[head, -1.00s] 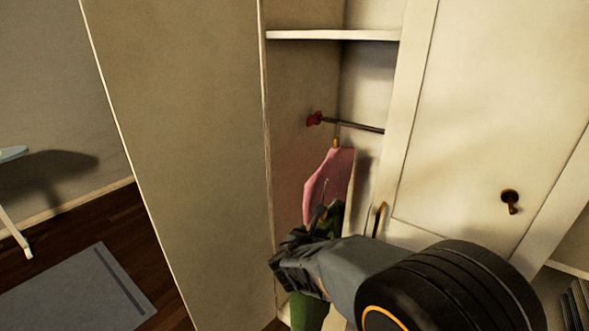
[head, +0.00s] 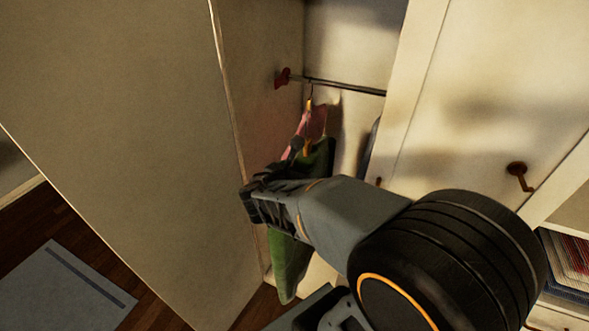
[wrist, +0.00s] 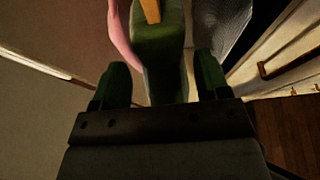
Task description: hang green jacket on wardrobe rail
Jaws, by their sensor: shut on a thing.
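The green jacket (head: 288,264) hangs from my gripper (head: 262,192), its lower part below the jaws and its upper part just above them. In the wrist view the green jacket (wrist: 160,50) lies between the two fingers of my gripper (wrist: 163,82), with an orange-brown hanger piece at its top. My gripper is shut on it. The dark wardrobe rail (head: 345,88) runs above and behind the jacket, from a red bracket at its left end. The jacket's top is below the rail; its hanger hook is not clearly visible.
A pink garment (head: 314,120) hangs on the rail just behind the jacket, and shows at the left in the wrist view (wrist: 121,35). The wardrobe's side panel (head: 130,120) stands left of the opening. A white door with a knob (head: 518,170) is at right.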

